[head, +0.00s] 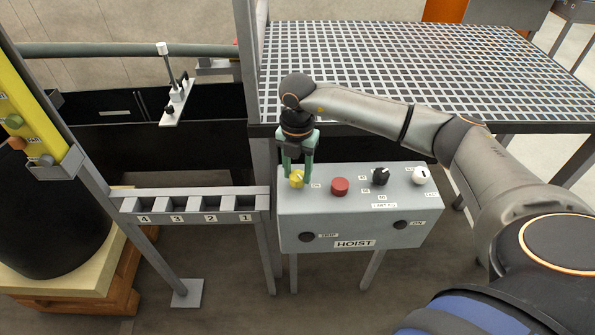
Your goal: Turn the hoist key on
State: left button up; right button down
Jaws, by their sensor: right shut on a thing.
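The grey hoist box (357,215), labelled HOIST, stands on legs right of centre in the head view. A yellow key (297,180) sits at the left end of its sloped top, with a small label beside it. My right gripper (297,175) points down over this key and is shut on it, with its green fingers on either side. The fingers hide part of the key, so its exact angle is hard to tell. My left gripper is not in view.
The box also carries a red button (340,187), a black knob (380,176) and a white knob (420,176). A metal grating (420,65) lies behind. A numbered slot rack (190,205) stands to the left, near a yellow panel (25,115).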

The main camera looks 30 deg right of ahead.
aim_at(297, 175)
jog(key=n+b, duration=0.1)
jog(key=n, duration=0.4)
jog(key=shift+n, duration=0.3)
jog(key=n+b, duration=0.1)
jog(key=n, duration=0.4)
jog(key=shift+n, duration=0.3)
jog(key=shift+c, duration=1.9)
grip_release()
notch_tip(297, 175, up, 13)
jog(key=shift+f+b, duration=0.2)
jog(key=shift+b, duration=0.15)
jog(key=shift+a, duration=0.1)
